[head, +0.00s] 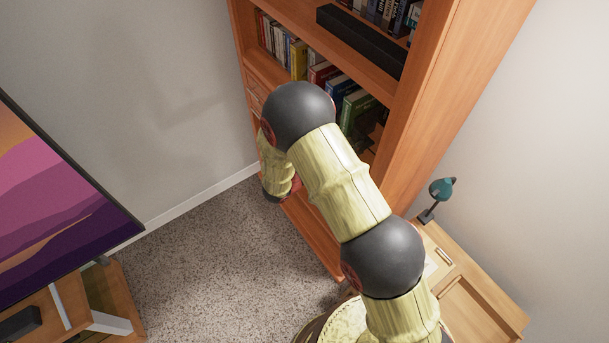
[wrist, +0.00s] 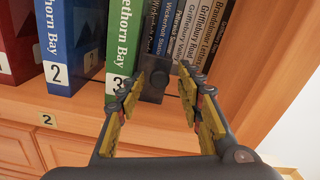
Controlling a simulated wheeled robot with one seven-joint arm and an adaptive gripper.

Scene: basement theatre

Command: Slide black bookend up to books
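In the wrist view, my gripper (wrist: 170,74) is open, its two yellow-padded fingers apart and pointing at the shelf. A small black upright piece, seemingly the bookend (wrist: 155,84), shows between the fingertips, just right of the green binder (wrist: 118,40) marked 3. The left finger hides part of it, and I cannot tell whether it touches the finger or the binder. Dark books with white lettering (wrist: 205,35) stand behind and to the right. A blue binder (wrist: 68,45) marked 2 stands left of the green one. In the head view my arm hides the gripper and bookend.
The wooden shelf board (wrist: 75,107) runs below the binders, with its side panel (wrist: 280,70) close on the right. A red binder (wrist: 15,40) stands far left. In the head view, a black bar (head: 360,42) lies on the shelf above, and a desk with a teal lamp (head: 441,188) stands right.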

